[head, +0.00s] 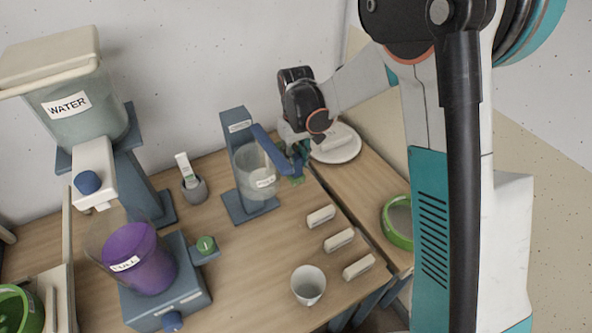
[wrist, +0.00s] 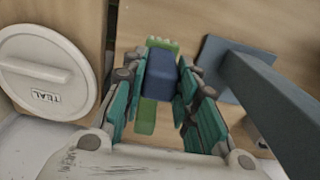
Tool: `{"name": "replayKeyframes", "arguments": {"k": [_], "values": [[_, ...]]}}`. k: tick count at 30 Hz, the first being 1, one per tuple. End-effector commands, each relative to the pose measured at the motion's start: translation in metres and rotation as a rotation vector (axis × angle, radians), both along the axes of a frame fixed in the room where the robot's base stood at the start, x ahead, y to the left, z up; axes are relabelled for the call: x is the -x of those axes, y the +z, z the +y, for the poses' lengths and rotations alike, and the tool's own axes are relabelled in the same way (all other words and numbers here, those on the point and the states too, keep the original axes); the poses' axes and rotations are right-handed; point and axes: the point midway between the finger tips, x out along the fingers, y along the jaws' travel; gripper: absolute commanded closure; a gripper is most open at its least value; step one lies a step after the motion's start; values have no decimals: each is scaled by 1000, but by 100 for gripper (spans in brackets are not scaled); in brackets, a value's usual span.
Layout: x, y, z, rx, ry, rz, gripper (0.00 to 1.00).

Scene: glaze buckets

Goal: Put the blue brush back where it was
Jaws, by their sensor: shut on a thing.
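My gripper (wrist: 162,95) is shut on a blue block-like piece, which I take to be the blue brush (wrist: 160,72). Green parts show beyond both its ends, and the upper one has a ragged edge. In the head view my gripper (head: 299,150) is at the back of the table, just right of the blue stand (head: 238,150) with a clear container (head: 256,178). A blue bar crosses above that container toward my gripper; I cannot tell whether it belongs to the stand or the brush. The fingers hide part of the held piece.
A white lid marked TEAL (wrist: 45,75) lies beside my gripper; it also shows in the head view (head: 337,146). A green-rimmed bucket (head: 397,230) is right.

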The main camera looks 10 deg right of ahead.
Motion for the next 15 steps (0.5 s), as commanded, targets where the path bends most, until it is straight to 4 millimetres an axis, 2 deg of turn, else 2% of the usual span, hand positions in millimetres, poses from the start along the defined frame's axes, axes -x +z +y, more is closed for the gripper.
{"name": "replayKeyframes", "arguments": {"k": [9, 15], "values": [[0, -40, 0, 0, 0, 0, 100], [0, -41, 0, 0, 0, 0, 100]]}}
